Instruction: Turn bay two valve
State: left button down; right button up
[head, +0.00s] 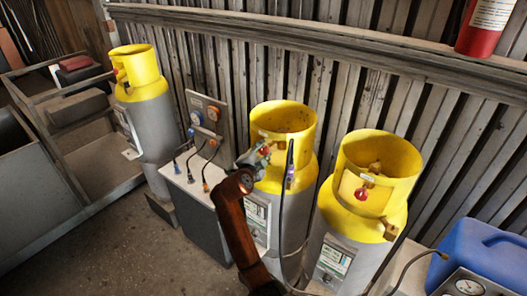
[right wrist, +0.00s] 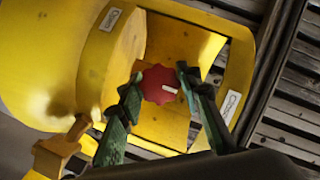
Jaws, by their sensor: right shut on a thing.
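The middle gas cylinder (head: 285,190) is grey with a yellow collar. My right arm reaches it from the front, and my right gripper (head: 262,153) is at the opening of its collar. In the right wrist view, the red valve knob (right wrist: 158,86) with a white mark sits inside the yellow collar (right wrist: 85,70). The dark green fingers of my right gripper (right wrist: 160,80) lie on either side of the knob, shut on it. In the head view the gripper mostly hides this knob. My left gripper is not in view.
A right cylinder (head: 345,235) with a red knob (head: 361,194) stands close by. A left cylinder (head: 150,120) stands beyond a gauge panel (head: 207,115) with hoses. A blue container (head: 485,252) is at right. Corrugated wall behind; open floor (head: 130,240) at front left.

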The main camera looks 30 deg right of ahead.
jog(key=shift+n, duration=0.3)
jog(key=n+g+p, duration=0.2)
jog(key=n, duration=0.1)
jog(key=shift+w+r, duration=0.1)
jog(key=n+g+p, duration=0.1)
jog(key=n+g, duration=0.2)
jog(key=n, duration=0.1)
jog(key=shift+h+p, duration=0.3)
jog(key=shift+p, duration=0.1)
jog(key=n+g+h, duration=0.1)
jog(key=n, duration=0.2)
jog(key=shift+g, duration=0.4)
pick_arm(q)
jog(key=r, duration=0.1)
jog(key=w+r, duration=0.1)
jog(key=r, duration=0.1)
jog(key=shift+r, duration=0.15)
pick_arm(e)
jog(key=n+g+h, duration=0.1)
jog(key=n, duration=0.1)
jog(key=n+g, duration=0.1)
jog(key=n, duration=0.1)
jog(key=shift+h, duration=0.4)
pick_arm(q)
jog(key=shift+b, duration=0.3)
